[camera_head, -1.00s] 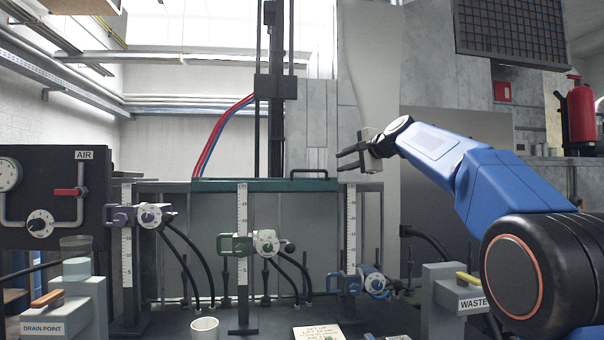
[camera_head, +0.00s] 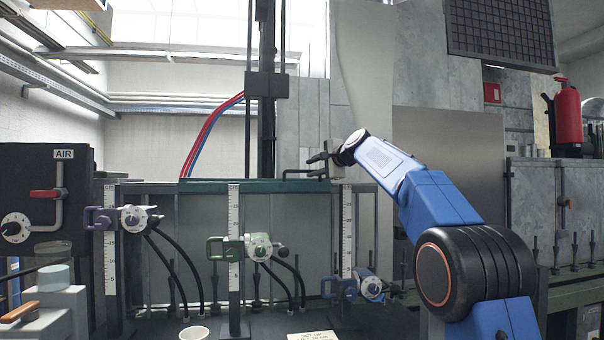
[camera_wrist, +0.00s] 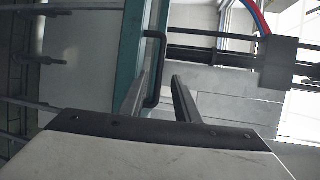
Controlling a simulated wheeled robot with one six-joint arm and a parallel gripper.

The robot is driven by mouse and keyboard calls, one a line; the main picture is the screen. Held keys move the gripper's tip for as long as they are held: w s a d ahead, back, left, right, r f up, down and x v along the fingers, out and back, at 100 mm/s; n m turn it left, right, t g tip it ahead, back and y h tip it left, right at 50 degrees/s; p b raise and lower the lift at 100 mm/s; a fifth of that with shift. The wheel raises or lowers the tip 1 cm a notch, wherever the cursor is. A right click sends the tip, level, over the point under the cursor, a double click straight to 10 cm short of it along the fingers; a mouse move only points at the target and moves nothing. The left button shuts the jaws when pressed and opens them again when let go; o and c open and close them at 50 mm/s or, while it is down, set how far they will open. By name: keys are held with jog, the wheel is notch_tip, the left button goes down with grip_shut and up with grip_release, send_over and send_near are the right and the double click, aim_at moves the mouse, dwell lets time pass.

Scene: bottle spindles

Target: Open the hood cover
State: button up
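The hood cover has a teal top rail (camera_head: 225,185) above a grey see-through panel. A black bar handle (camera_head: 296,172) stands on the right part of this rail. My gripper (camera_head: 317,165) is at the handle's right end, with its fingers pointing left. In the wrist view, the two fingers (camera_wrist: 160,85) are spread apart. The handle (camera_wrist: 163,60) shows just beyond and between the fingertips, close to the left finger, beside the teal rail (camera_wrist: 131,50). I cannot tell whether a finger touches the handle.
Purple (camera_head: 125,218), green (camera_head: 245,248) and blue (camera_head: 355,287) clamps stand on ruled posts before the hood panel, with black hoses. A dark column (camera_head: 267,110) with red and blue hoses rises behind the rail. A white cup (camera_head: 194,333) stands at the front.

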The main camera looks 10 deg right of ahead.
aim_at(303, 171)
jog(key=shift+x, duration=3.65)
grip_shut()
